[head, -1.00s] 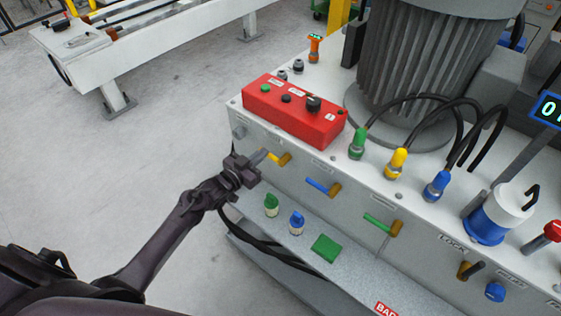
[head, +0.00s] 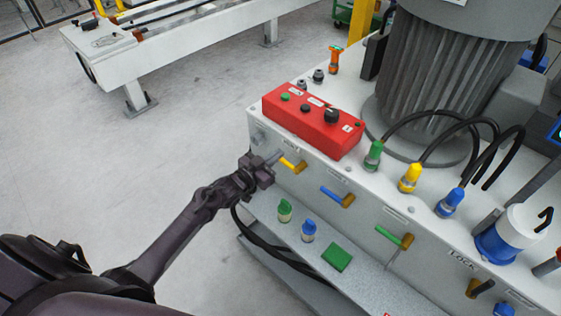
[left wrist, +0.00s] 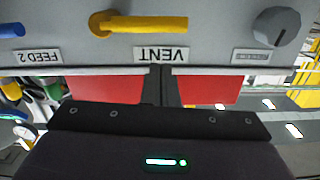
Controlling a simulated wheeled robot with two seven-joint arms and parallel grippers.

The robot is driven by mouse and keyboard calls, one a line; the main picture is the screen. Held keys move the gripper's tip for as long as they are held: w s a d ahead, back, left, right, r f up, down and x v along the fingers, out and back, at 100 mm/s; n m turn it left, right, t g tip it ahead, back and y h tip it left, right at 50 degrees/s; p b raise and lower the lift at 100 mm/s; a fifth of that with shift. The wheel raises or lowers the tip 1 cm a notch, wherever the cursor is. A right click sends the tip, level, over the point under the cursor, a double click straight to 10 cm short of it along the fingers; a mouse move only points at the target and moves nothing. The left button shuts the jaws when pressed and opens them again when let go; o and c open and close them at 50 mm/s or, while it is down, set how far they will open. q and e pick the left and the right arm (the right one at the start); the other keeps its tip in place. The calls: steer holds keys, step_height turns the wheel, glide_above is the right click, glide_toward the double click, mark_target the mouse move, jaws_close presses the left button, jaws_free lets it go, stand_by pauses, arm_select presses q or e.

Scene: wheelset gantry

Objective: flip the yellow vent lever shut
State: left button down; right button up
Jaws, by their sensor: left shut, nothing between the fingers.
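The yellow vent lever (head: 291,164) is on the upper left of the grey cabinet's front face, its handle pointing left from a brass-coloured pivot. In the left wrist view, which is upside down, the lever (left wrist: 150,24) lies level above the VENT label (left wrist: 161,54). My left gripper (head: 279,156) is shut and empty, its tips close to the handle's free end. I cannot tell whether they touch it. In the left wrist view the shut fingers (left wrist: 160,86) show below the label, apart from the lever in the picture. My right gripper is not in view.
A blue lever (head: 335,195) and a green lever (head: 391,236) are further right on the same face. A red control box (head: 313,120) stands on top. A ledge (head: 375,285) with green and blue knobs juts out below. Open floor is to the left.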

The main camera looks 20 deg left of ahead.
arm_select(q)
steer(key=r+b+v, duration=0.1)
steer(key=v, duration=0.9)
steer(key=shift+s, duration=0.2)
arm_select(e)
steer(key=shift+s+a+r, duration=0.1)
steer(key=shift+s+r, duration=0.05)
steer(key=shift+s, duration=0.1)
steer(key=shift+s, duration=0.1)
